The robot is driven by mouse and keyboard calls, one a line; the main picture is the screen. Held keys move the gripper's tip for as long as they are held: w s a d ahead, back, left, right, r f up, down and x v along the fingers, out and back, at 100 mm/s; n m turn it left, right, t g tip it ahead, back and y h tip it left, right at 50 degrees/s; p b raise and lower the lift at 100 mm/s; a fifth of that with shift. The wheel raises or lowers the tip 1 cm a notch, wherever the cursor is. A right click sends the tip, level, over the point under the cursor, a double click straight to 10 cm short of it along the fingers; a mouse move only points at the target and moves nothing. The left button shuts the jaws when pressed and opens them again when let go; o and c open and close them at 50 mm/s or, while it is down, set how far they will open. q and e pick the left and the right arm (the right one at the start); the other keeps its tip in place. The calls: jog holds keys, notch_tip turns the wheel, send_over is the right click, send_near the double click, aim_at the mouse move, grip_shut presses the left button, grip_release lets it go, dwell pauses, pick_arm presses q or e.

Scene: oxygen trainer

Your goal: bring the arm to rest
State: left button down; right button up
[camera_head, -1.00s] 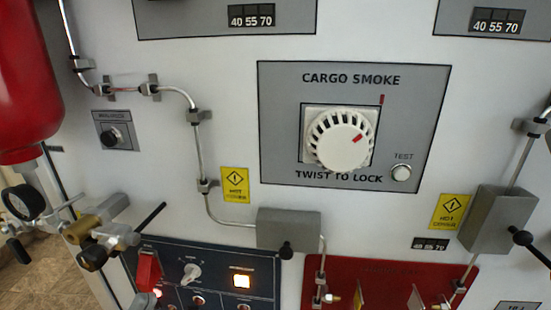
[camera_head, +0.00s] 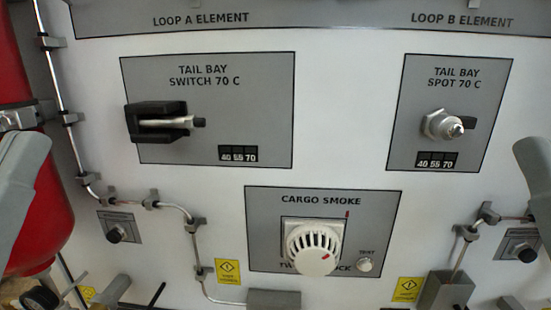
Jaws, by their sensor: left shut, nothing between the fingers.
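My left gripper (camera_head: 18,195) shows only in part, as a grey shape at the left edge, in front of the red cylinder (camera_head: 45,225). It is shut and empty, and apart from the panel devices. A grey part of my right arm shows at the right edge; its fingers are out of view. The white cargo smoke detector (camera_head: 312,248) sits in its square mount at lower middle, with no gripper near it.
The tail bay switch (camera_head: 165,122) sits in a black holder at upper left. The tail bay spot detector (camera_head: 441,125) is at upper right. Metal tubing (camera_head: 70,120) runs down the left side. The white wall between the panels is clear.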

notch_tip(320, 180, up, 31)
jog(key=p, duration=2.8)
notch_tip(320, 180, down, 46)
jog(key=b, duration=4.5)
jog(key=shift+r, duration=0.2)
